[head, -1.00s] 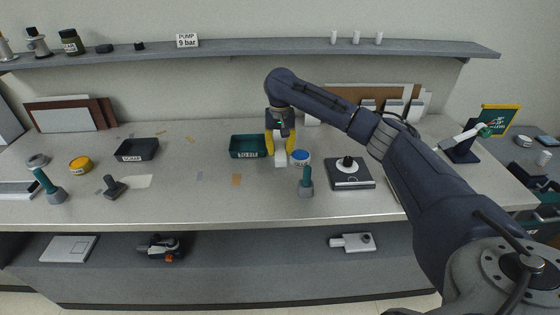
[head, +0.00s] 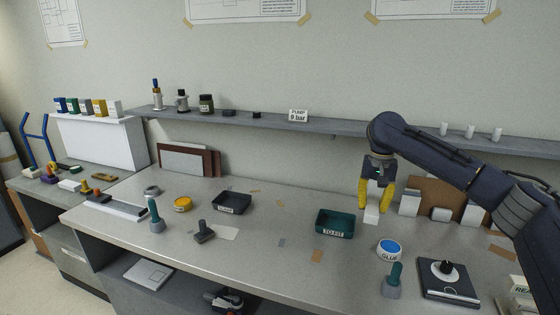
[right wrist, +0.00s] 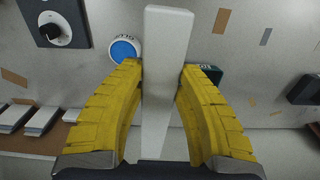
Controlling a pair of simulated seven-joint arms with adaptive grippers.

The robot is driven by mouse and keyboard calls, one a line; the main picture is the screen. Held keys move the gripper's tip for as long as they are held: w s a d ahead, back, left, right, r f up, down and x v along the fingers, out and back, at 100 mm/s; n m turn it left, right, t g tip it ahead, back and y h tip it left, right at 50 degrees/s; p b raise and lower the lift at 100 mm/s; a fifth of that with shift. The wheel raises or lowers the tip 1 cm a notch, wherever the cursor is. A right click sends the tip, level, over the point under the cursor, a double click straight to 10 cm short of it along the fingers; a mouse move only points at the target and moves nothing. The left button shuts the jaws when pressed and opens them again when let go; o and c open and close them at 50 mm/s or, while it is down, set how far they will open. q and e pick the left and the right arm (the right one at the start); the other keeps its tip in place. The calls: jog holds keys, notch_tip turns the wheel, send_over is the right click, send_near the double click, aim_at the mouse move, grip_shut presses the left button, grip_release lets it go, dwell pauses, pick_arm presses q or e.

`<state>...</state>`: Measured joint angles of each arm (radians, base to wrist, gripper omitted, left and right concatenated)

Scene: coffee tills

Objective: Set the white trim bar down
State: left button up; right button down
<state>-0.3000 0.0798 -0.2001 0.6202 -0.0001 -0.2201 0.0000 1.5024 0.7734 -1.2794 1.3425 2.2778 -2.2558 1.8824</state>
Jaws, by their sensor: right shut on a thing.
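My right gripper (head: 376,203) has yellow fingers and is shut on the white trim bar (head: 371,216). In the right wrist view the fingers (right wrist: 160,78) grip the bar (right wrist: 165,40) from both sides, and it runs lengthwise between them. In the head view only a short white end shows below the fingers. The bar is over the bench, behind the glue tin (head: 389,249) and right of the teal "TO FIT" tray (head: 322,230). I cannot tell whether it touches the bench top. My left gripper is not in view.
A teal-handled tool (head: 392,282) and a black-knobbed plate (head: 449,280) stand at front right. White blocks (head: 440,214) and a brown board (head: 425,192) are behind at right. A black tray (head: 231,203) is farther left. Bench around the tan patch (head: 317,256) is clear.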

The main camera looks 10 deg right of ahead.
jog(key=s+a+f+n, duration=0.1)
jog(key=s+a+f, duration=0.1)
jog(key=s+a, duration=0.3)
jog(key=s+a+f+n, duration=0.1)
jog(key=s+a+f, duration=0.2)
jog(key=a, duration=0.4)
jog(key=s+a+f+n, duration=0.2)
jog(key=s+f, duration=0.1)
jog(key=s, duration=0.4)
jog(key=s+a+f+n, duration=0.2)
jog(key=s+a+f, duration=0.1)
jog(key=s, duration=0.5)
jog(key=shift+a+f, duration=0.25)
jog(key=shift+f, duration=0.15)
